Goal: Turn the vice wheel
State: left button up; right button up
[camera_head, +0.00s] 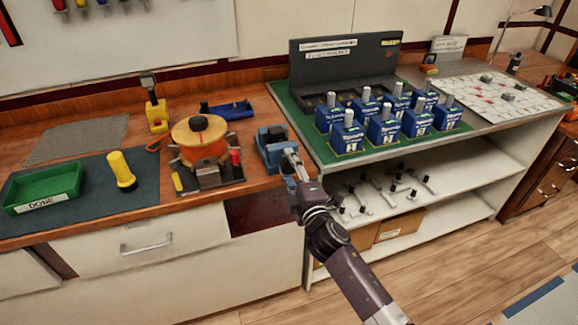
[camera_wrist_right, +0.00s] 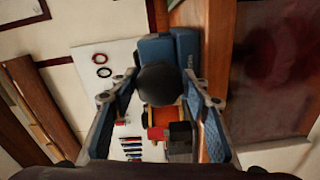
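A blue vice (camera_head: 272,146) stands at the right end of the wooden bench; its blue body also shows in the wrist view (camera_wrist_right: 184,48). In the wrist view a dark round part (camera_wrist_right: 160,84), which looks like the vice wheel, is in front of the blue body. My right gripper (camera_head: 293,163) is at the near side of the vice. In the wrist view its two fingers are spread (camera_wrist_right: 160,78), one on each side of the dark round part. I cannot tell whether they touch it. In the head view the wheel is mostly hidden by the gripper. My left gripper is not in view.
Left of the vice are an orange spool (camera_head: 200,140), a yellow-handled tool (camera_head: 156,112), a yellow torch (camera_head: 121,170) and a green tray (camera_head: 45,188). To the right, several blue breakers (camera_head: 383,130) stand on a green mat. Shelves with levers (camera_head: 450,165) lie below.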

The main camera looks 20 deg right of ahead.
jog(key=shift+o, duration=1.1)
jog(key=shift+s, duration=0.1)
jog(key=s, duration=1.1)
jog(key=shift+s+d, duration=0.2)
jog(key=shift+s, duration=0.2)
